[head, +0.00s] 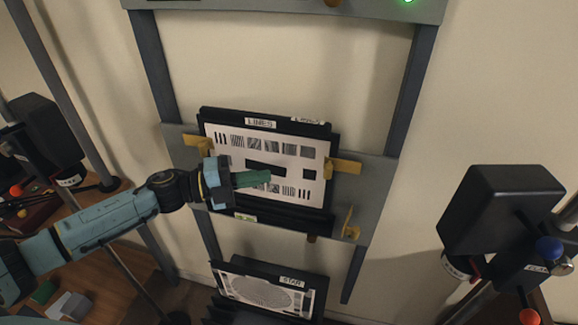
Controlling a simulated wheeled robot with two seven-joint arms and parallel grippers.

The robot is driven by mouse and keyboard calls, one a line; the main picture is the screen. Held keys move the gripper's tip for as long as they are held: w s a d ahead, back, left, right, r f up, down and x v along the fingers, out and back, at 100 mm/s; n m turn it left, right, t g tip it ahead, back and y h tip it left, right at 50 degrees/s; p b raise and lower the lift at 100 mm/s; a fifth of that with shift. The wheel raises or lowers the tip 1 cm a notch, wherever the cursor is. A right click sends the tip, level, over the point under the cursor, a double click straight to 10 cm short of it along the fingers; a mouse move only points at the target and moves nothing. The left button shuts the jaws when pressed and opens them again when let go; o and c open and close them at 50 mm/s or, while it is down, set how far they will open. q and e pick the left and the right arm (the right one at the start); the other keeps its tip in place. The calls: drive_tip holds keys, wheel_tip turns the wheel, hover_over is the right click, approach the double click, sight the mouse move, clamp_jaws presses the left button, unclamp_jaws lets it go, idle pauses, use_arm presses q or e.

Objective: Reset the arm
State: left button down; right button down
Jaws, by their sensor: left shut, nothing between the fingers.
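My left arm comes in from the left, and its gripper (254,180) is in front of the framed chart labelled LINES (312,150). The green fingers are together with nothing visible between them. They overlap the lower middle of the chart in the picture; I cannot tell whether they touch it. The chart sits slightly tilted on a grey crossbar (375,190), between yellow clips, one at its left (193,141) and one at its right (345,167). My right gripper is not in view.
A second chart labelled STAR (268,292) stands lower down. A black device with blue and red knobs (500,215) stands at the right. Another black device (45,130) is at the left, above a wooden table (95,255). Wall space right of the rack is clear.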

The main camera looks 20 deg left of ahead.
use_arm(q)
drive_tip(key=s+d+f+n+t+y, duration=0.1)
drive_tip(key=s+f+n+y, duration=0.2)
drive_tip(key=f+n+y, duration=0.5)
drive_tip(key=s+d+f+n+t+y, duration=0.1)
drive_tip(key=s+n+y, duration=0.35)
drive_tip(key=n, duration=0.85)
drive_tip(key=s+d+f+n+g+y, duration=0.1)
drive_tip(key=s+d+f+n+g, duration=0.15)
drive_tip(key=s+g, duration=0.4)
drive_tip(key=s+d+f+n+g+y, duration=0.1)
drive_tip(key=s+f+n+g, duration=0.2)
drive_tip(key=s, duration=0.7)
wheel_tip(320, 180, down, 27)
drive_tip(key=s+g+b, duration=0.1)
drive_tip(key=s+b, duration=0.1)
drive_tip(key=s+a+f+g+b, duration=0.1)
drive_tip(key=s+a+f, duration=0.1)
drive_tip(key=s+f, duration=1.3)
drive_tip(key=shift+s+a, duration=0.4)
drive_tip(key=shift+s, duration=0.2)
